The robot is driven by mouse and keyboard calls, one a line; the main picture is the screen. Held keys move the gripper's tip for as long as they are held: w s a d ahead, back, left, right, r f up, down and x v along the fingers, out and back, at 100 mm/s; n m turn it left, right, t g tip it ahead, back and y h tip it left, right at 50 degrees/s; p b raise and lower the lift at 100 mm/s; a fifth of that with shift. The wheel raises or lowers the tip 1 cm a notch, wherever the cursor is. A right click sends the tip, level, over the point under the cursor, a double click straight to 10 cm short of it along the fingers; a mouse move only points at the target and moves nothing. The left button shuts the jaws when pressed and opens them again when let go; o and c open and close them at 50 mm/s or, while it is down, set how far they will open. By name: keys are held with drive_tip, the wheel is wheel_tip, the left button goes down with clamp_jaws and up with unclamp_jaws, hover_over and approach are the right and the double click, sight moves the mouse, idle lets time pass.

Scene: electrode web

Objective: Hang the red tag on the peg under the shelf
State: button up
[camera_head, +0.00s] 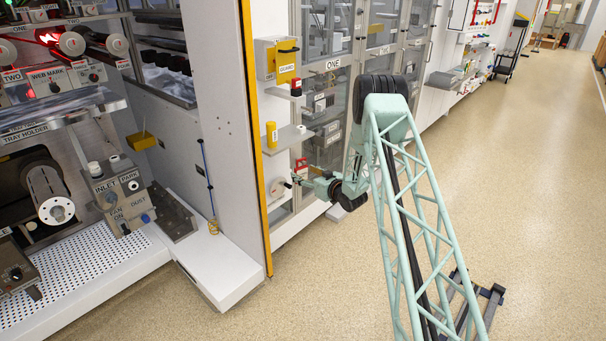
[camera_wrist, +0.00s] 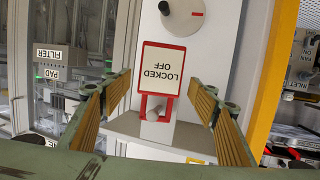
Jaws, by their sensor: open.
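The red tag (camera_wrist: 163,72), a red frame around a white face reading "LOCKED OFF", shows upside down in the wrist view. Its red loop is around the grey peg (camera_wrist: 152,114), by the underside of the shelf (camera_wrist: 135,128). In the head view the tag (camera_head: 301,165) is small, just below the shelf (camera_head: 287,139). My gripper (camera_wrist: 158,82) is open, one finger on each side of the tag with visible gaps, holding nothing. In the head view my gripper (camera_head: 300,180) is near the white panel, and its fingers are hard to make out.
A round dial (camera_wrist: 183,14) is on the panel beyond the tag. A yellow cylinder (camera_head: 271,134) stands on the shelf, and a yellow-fronted box (camera_head: 279,59) is above. A yellow post (camera_head: 256,140) runs along the left. Glass cabinets (camera_head: 335,100) stand behind.

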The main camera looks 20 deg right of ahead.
drive_tip(key=v, duration=1)
drive_tip(key=shift+s, duration=0.2)
drive_tip(key=shift+r, duration=0.1)
